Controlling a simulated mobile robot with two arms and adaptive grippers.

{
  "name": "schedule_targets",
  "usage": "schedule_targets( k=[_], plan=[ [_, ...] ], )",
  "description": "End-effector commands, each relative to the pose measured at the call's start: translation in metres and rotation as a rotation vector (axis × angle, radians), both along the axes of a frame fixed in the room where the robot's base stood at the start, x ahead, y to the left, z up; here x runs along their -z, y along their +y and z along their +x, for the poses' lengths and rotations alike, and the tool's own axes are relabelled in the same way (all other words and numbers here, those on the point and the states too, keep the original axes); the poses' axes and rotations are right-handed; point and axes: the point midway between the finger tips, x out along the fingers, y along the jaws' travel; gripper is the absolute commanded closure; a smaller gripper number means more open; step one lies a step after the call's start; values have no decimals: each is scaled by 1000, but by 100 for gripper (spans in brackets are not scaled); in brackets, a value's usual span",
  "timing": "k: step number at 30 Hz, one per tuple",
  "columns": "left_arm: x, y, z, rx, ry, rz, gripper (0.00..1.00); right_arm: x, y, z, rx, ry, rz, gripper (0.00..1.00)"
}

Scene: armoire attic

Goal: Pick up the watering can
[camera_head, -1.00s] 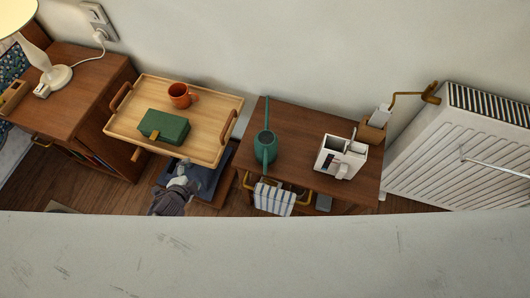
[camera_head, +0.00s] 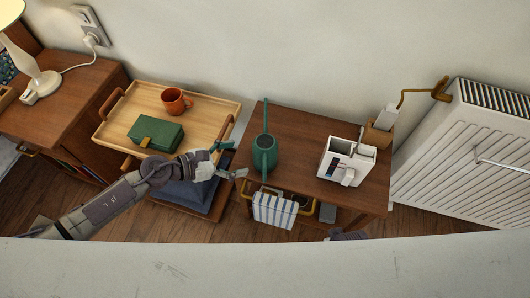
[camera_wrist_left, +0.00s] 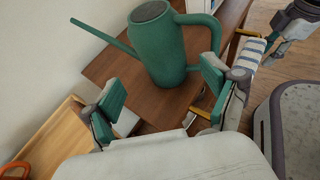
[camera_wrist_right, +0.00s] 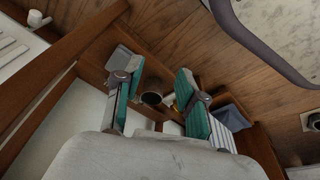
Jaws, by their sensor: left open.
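The green watering can (camera_head: 265,158) stands upright on the brown wooden side table (camera_head: 297,165), with its long thin spout toward the wall. My left gripper (camera_head: 231,159) is open and empty, just left of the can and apart from it. In the left wrist view the can (camera_wrist_left: 158,48) stands beyond the spread fingers (camera_wrist_left: 162,88), its handle toward the right finger. My right gripper (camera_wrist_right: 161,88) shows in its wrist view with its fingers apart and nothing clearly between them; wooden furniture parts and the floor lie beyond.
A white holder (camera_head: 345,162) stands on the table right of the can. A striped cloth (camera_head: 274,209) hangs at the table's front. Left is a wooden tray (camera_head: 215,112) with an orange mug (camera_head: 175,101) and green box (camera_head: 155,133). A radiator (camera_head: 470,150) stands right.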

Motion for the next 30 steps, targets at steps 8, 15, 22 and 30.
schedule_targets(
  k=[8, 15, 22, 30],
  plan=[
    [13, -28, 13, -2, 3, -2, 13, 1, 0, 0, 0, 0, 0, 60],
    [27, -53, 21, -3, 2, -5, 13, -3, 1, 2, 0, -1, 0, 60],
    [36, -72, 31, -3, 1, -4, 13, -14, 2, 8, 1, -12, 2, 60],
    [36, -72, 31, -4, 3, -3, 20, -15, 2, 7, 2, -12, 3, 60]
  ],
)
